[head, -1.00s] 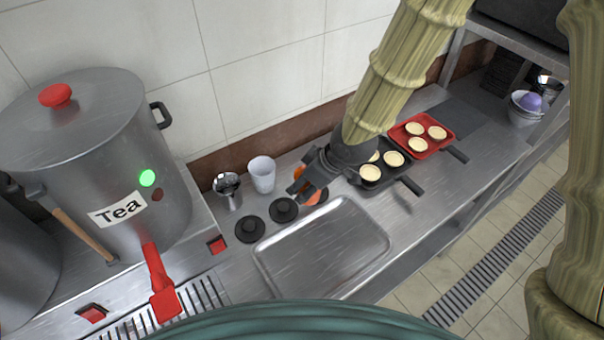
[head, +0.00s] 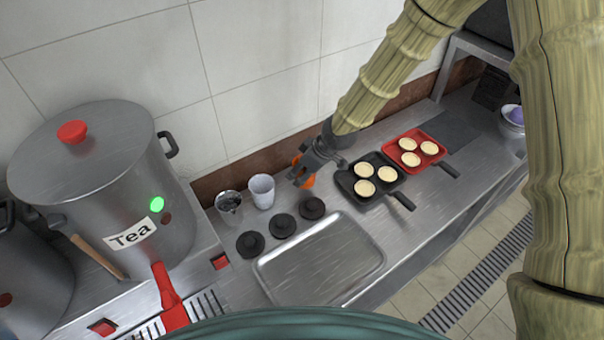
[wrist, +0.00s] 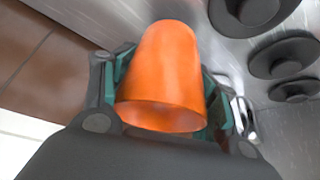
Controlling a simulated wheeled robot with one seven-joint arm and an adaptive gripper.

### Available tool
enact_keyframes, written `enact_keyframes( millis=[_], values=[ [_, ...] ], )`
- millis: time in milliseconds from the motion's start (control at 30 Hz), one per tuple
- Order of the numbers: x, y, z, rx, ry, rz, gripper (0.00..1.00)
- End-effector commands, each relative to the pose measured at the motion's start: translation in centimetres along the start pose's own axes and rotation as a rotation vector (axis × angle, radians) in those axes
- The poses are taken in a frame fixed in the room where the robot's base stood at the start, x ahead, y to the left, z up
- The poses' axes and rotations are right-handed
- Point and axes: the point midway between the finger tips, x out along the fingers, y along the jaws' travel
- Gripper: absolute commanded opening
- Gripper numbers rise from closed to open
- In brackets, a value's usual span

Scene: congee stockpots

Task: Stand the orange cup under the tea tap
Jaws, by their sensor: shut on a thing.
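The orange cup (head: 309,182) is mostly hidden by my gripper in the head view. In the wrist view the orange cup (wrist: 160,75) sits between the two fingers, its wide open rim towards the camera. My gripper (head: 300,172) is shut on it, near the wall and left of the black tray. I cannot tell whether the cup is clear of the counter. The steel tea pot (head: 95,185), labelled Tea, stands at the left with a green light. Its tea tap (head: 165,287) shows a red lever at the front, above a slotted drain grate (head: 205,306).
A white cup (head: 262,191) and a metal cup (head: 229,205) stand between pot and gripper. Dark round knobs (head: 283,226) lie before them, behind an empty steel tray (head: 325,262). A black tray (head: 350,190) and a red tray (head: 400,141) hold pale round tarts.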

Motion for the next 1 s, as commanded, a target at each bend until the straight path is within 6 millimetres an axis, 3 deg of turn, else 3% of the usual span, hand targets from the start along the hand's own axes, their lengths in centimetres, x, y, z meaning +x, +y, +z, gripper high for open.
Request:
enact_keyframes(
  millis=[233,467,500,633,667,1000],
  values=[
    [1.9,-0.1,1.0,0.000,-0.001,0.000,0.11],
    [2.2,-0.1,1.1,0.000,0.000,0.000,0.11],
    [2.2,-0.1,1.1,-0.001,0.000,0.000,0.61],
    [2.2,-0.1,1.1,0.000,0.000,0.000,0.85],
    [2.2,-0.1,1.1,0.000,0.000,0.000,0.89],
    [2.1,0.0,1.1,0.000,0.001,0.001,0.89]
  ],
)
